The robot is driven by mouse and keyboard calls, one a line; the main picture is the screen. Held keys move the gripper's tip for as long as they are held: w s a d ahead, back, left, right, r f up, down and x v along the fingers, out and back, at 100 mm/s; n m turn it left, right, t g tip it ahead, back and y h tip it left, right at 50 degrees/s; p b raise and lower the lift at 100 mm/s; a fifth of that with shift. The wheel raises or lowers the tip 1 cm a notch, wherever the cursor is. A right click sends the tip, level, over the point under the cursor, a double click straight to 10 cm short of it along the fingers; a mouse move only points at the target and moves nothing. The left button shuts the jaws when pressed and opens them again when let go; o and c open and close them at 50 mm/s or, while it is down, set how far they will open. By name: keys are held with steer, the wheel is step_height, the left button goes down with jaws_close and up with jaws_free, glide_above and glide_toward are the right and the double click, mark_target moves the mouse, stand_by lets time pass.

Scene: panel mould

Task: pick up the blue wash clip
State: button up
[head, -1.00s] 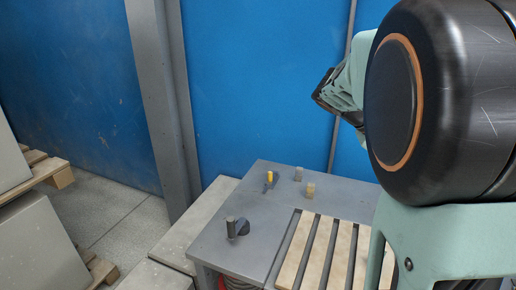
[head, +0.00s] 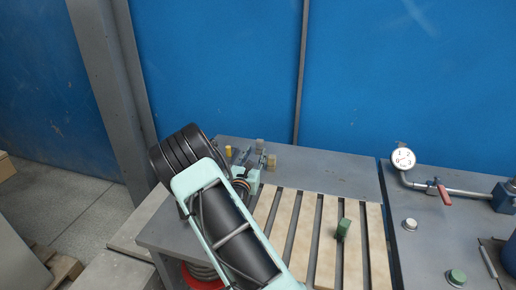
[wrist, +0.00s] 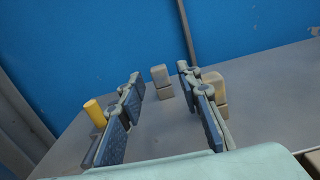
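I cannot make out a blue wash clip in any view. Small upright clips stand on the grey table: a yellow-topped one (head: 228,151), a tan one (head: 259,144), a second tan one (head: 271,161) and a green one (head: 343,228) on the slats. My gripper (head: 252,160) is low over the far left of the table, among the yellow and tan clips. In the wrist view my gripper (wrist: 168,105) is open, with nothing held. A tan clip (wrist: 161,78) shows beyond the gap, the yellow one (wrist: 95,112) outside the left finger, another tan one (wrist: 216,88) behind the right finger.
Pale slats (head: 330,240) fill the table's middle. A pressure gauge (head: 403,158) and a red-handled valve (head: 441,191) stand at the right on a grey panel. Blue walls (head: 400,80) rise behind, with a grey post (head: 112,90) at left. My arm hides the table's near left.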

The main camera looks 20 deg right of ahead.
mark_target(259, 144)
steer(key=shift+w+a+f+n+y, duration=0.1)
steer(key=shift+a+f+n+y, duration=0.1)
steer(key=shift+f, duration=0.25)
steer(key=shift+w+a+f+n+y, duration=0.1)
steer(key=shift+a+f+n, duration=0.1)
steer(key=shift+f, duration=0.25)
steer(key=shift+w+d+f, duration=0.15)
steer(key=shift+w, duration=0.15)
steer(key=x, duration=0.4)
steer(key=shift+w+d, duration=0.2)
steer(key=shift+w, duration=0.1)
steer(key=shift+x, duration=2.65)
steer(key=shift+d+f, duration=0.1)
steer(key=shift+c, duration=0.3)
steer(key=c, duration=0.8)
